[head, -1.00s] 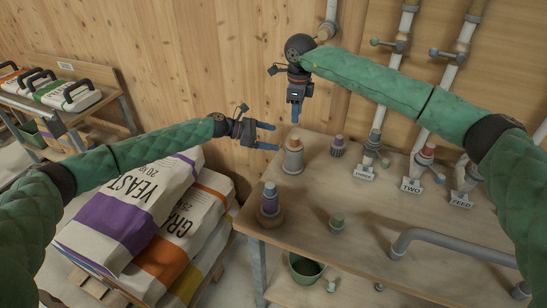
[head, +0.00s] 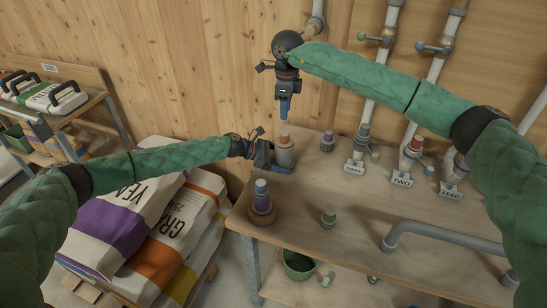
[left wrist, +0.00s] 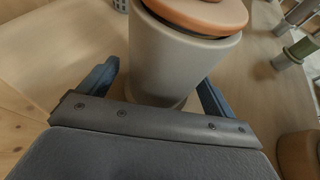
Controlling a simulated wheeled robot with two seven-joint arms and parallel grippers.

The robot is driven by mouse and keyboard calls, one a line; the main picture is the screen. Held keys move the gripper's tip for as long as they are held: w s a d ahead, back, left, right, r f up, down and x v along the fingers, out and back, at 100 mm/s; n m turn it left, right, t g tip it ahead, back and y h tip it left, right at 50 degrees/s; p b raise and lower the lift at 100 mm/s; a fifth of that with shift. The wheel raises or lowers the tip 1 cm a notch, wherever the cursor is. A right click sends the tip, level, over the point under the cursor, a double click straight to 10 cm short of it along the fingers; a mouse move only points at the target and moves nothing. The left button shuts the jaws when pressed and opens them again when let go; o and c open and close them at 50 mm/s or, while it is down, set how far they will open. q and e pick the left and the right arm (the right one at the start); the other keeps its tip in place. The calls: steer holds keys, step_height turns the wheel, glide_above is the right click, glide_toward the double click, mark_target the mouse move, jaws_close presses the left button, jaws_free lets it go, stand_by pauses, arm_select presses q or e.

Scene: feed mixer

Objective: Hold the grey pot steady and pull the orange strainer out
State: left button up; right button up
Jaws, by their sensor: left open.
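The grey pot (head: 287,156) stands upright near the back left of the table, by the wooden wall. The orange strainer (head: 284,137) sits in its top. My left gripper (head: 280,164) is low at the pot, open, with its fingers on either side of it. In the left wrist view the grey pot (left wrist: 178,60) stands between the two blue fingers, with the orange strainer (left wrist: 205,12) on top, cut by the frame edge. I cannot tell if the fingers touch the pot. My right gripper (head: 284,113) points down just above the strainer, apart from it; its opening is unclear.
Pipes with labels rise at the back right. A grey bent pipe (head: 440,235) lies front right.

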arm_select(q)
steer(key=shift+d+f, duration=0.15)
steer(key=shift+d, duration=0.2)
